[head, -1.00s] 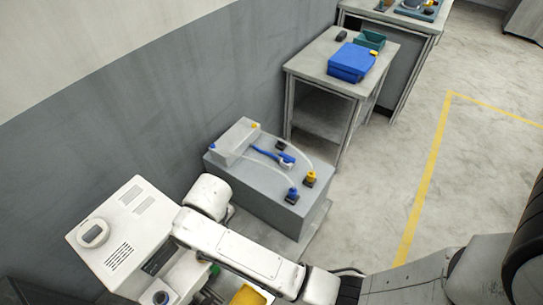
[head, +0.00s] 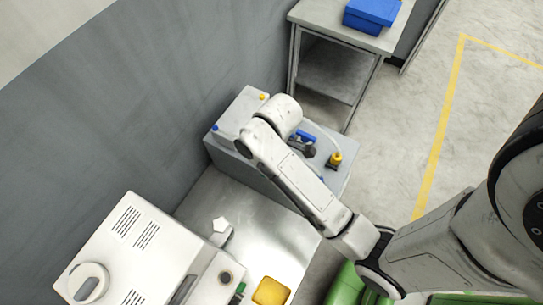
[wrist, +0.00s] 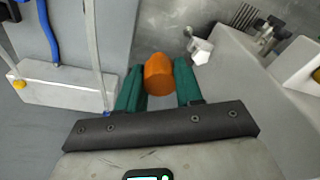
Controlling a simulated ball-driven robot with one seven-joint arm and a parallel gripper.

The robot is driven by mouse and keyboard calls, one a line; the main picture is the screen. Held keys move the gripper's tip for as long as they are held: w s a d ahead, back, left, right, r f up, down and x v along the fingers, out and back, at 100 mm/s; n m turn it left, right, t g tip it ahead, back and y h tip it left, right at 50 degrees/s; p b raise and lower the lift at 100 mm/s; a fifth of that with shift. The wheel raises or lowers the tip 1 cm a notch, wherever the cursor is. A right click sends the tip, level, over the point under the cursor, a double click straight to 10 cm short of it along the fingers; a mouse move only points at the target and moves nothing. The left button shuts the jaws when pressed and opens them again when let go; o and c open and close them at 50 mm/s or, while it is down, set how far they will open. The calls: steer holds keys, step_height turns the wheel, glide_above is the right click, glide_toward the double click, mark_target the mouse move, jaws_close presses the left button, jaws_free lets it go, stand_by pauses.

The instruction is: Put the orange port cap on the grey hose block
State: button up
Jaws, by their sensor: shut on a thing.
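The orange port cap (wrist: 158,76) is a rounded piece between the green fingers of my gripper (wrist: 158,86) in the wrist view. My gripper is shut on it. Neither cap nor fingers can be made out in the head view, where my arm covers that spot. A pale grey block with hoses, likely the hose block (wrist: 60,93), lies left of the gripper in the wrist view, with a yellow and a blue fitting. In the head view this block (head: 238,112) sits on the back of a grey cabinet, partly behind my arm. The cap is apart from it.
The grey cabinet (head: 340,185) carries a yellow fitting (head: 335,158) and a blue tool. A metal bench top (head: 260,225) holds a small white-faced fitting (head: 220,225). A white machine (head: 130,250) and a yellow bin (head: 271,291) stand nearby.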

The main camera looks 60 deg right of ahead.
steer(key=s+d+f+n+b, duration=0.1)
steer(key=s+d+n+b, duration=0.2)
steer(key=s, duration=0.4)
steer(key=w+d+f, duration=0.2)
steer(key=w+f, duration=0.1)
steer(key=w+d+f, duration=0.3)
steer(key=w, duration=0.1)
steer(key=w+d+f, duration=0.2)
steer(key=w+f, duration=0.1)
steer(key=w, duration=0.1)
steer(key=shift+w+d+f, duration=0.1)
steer(key=shift+w+d, duration=0.1)
steer(key=shift+w+f, duration=0.1)
steer(key=shift+f, duration=0.1)
steer(key=shift+w+d+f, duration=0.1)
steer(key=shift+d+f, duration=0.05)
steer(key=shift+f, duration=1.55)
steer(key=shift+f, duration=0.15)
steer(key=o, duration=1)
